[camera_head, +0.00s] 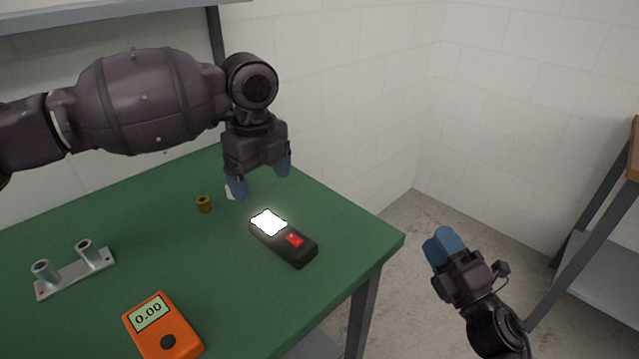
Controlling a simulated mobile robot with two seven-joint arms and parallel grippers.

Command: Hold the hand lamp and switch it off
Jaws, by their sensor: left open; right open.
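The hand lamp (272,247) lies on the green table near its right edge. It is black, with a bright glowing panel (268,222) at its far end and a red switch (294,240) on its nearer half. My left gripper (259,181) is open and empty, with blue fingertips pointing down, above and beyond the lamp's lit end. My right gripper (446,247) is open, off the table's right edge above the floor. It is apart from the lamp, and I see no object in it.
On the green table (90,230) are an orange meter (162,326) reading 0.00, a grey bracket with two posts (75,273), and a small brass cylinder (204,204). A small white item (230,193) is partly hidden behind my left fingertip. A shelf unit (600,240) stands at right.

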